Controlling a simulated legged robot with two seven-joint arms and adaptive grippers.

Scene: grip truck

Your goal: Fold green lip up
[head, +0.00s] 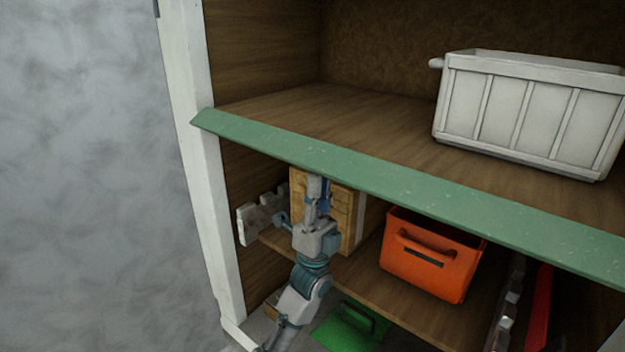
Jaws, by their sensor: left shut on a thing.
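The green lip (400,186) is a long flat strip along the front edge of the upper wooden shelf. It runs from the white post at the left down to the right edge of the head view. My left gripper (316,186) points upward and is shut on the lip from below, near its left part. The lip hides the fingertips. My right gripper is not in view.
A white ribbed crate (530,112) stands on the upper shelf (350,112). Below are an orange bin (432,256), a wooden box (345,215) behind my left gripper, and a green case (350,326). A white post (200,160) stands at the left.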

